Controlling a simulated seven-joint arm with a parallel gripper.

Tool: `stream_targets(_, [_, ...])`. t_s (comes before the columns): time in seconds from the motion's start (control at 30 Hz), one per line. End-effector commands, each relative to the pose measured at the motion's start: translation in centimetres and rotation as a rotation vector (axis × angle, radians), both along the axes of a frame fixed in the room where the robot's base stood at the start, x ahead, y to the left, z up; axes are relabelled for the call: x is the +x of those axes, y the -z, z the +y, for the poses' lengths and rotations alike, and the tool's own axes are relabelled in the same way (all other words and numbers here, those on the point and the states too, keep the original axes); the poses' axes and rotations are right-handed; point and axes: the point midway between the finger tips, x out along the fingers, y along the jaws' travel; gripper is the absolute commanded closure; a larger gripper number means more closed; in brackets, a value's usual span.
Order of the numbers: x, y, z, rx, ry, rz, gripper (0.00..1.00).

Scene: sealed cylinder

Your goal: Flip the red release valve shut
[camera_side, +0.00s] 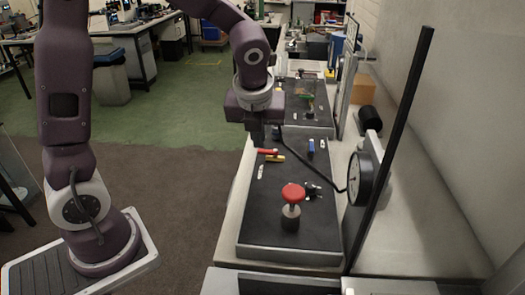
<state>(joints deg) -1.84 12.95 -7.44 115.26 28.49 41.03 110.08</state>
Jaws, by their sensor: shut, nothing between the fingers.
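A small red lever (267,151) lies at the left of the dark panel (265,225). It looks like the red valve handle, but its exact position, open or shut, is too small to tell. A round red knob (292,193) stands upright on a grey cylinder nearer the camera. My gripper (258,140) points down just above and behind the red lever. It is shut and empty; its fingertips are small and dark here, and I cannot tell whether they touch the lever.
A blue handle (311,146) stands to the right. A round gauge (361,178) with a black hose sits at the panel's right, by a black upright post (401,120). The panel's front left is clear.

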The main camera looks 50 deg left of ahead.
Motion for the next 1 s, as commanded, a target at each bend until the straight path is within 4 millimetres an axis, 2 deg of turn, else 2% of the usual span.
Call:
stream_targets(0.17, [0.3,1.5,0.4,0.001,-0.001,0.005,1.00])
stream_targets(0.57, [2.5,9.5,2.6,0.000,-0.003,0.006,1.00])
stream_targets(0.77, [4.8,9.3,4.9,-0.001,-0.006,-0.001,1.00])
stream_targets(1.0, [5.4,9.3,5.5,0.000,-0.004,0.000,1.00])
